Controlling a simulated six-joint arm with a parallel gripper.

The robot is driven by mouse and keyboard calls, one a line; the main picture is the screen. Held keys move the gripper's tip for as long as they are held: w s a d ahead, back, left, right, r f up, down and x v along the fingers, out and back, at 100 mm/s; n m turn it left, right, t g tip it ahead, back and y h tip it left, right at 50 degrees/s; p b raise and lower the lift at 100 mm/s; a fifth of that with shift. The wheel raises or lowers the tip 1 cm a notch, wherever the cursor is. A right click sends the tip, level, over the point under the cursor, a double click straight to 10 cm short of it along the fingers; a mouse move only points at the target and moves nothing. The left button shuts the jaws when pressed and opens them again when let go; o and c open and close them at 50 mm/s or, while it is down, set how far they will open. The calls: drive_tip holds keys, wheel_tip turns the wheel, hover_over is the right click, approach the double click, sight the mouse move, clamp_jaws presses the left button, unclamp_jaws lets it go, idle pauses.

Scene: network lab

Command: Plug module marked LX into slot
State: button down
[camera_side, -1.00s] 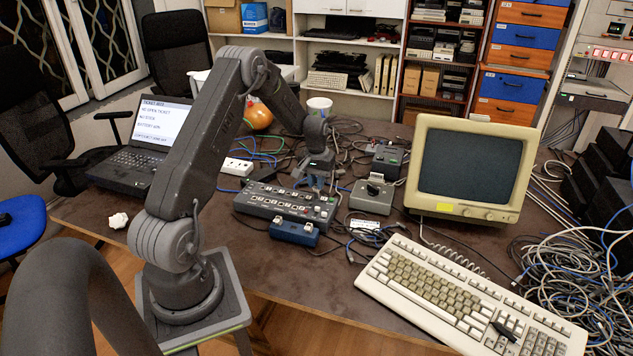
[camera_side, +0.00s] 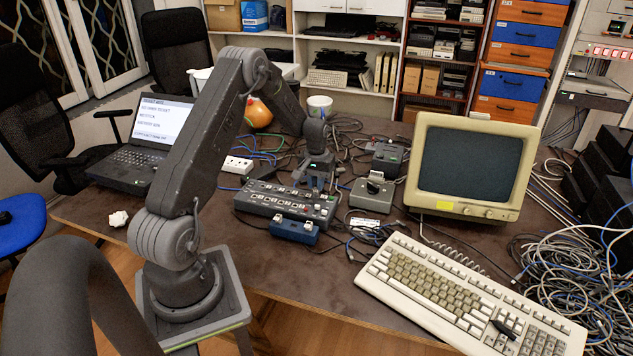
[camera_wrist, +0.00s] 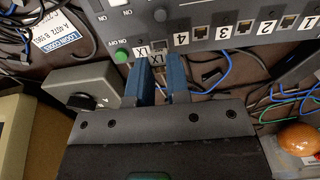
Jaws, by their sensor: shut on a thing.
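My gripper (camera_wrist: 161,78) is shut on a small module (camera_wrist: 158,61) with a white LX label, held between its two blue fingers. The grey switch box (camera_wrist: 215,17) lies just beyond the fingertips in the wrist view. Another LX label (camera_wrist: 140,50) on that box sits beside a small slot (camera_wrist: 158,45), directly ahead of the module. I cannot tell whether the module touches the slot. In the side view, my gripper (camera_side: 314,182) is at the back edge of the switch box (camera_side: 285,201); the module is too small to make out there.
Numbered ports (camera_wrist: 200,46) line the box beside the LX slot. A blue holder (camera_side: 293,232) stands in front of the box. A grey box with a dark knob (camera_side: 372,193) is close on the right. Loose cables (camera_side: 345,140) lie behind.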

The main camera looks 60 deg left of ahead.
drive_tip(key=shift+f, duration=0.7)
drive_tip(key=c, duration=1)
unclamp_jaws()
wheel_tip(320, 180, up, 14)
drive_tip(key=d+r+m+t, duration=0.1)
drive_tip(key=d+r+m, duration=0.1)
drive_tip(key=d+r, duration=0.6)
drive_tip(key=s+d+r+m+t+y, duration=0.1)
drive_tip(key=s+d+r, duration=0.15)
drive_tip(key=d, duration=0.35)
drive_tip(key=s+d+r+m+t, duration=0.1)
drive_tip(key=s+d+r, duration=0.15)
drive_tip(key=d, duration=0.35)
drive_tip(key=s+d+m+t, duration=0.1)
drive_tip(key=s+d, duration=0.3)
drive_tip(key=s, duration=0.1)
drive_tip(key=s+d+r+m, duration=0.1)
drive_tip(key=s+d+m, duration=0.1)
drive_tip(key=s+d, duration=0.2)
drive_tip(key=s+d+m+t+h, duration=0.1)
drive_tip(key=s+d+m, duration=0.1)
drive_tip(key=s+d, duration=0.3)
drive_tip(key=shift+s+d+r+t, duration=0.3)
drive_tip(key=shift+d+r, duration=0.05)
drive_tip(key=shift+d, duration=0.1)
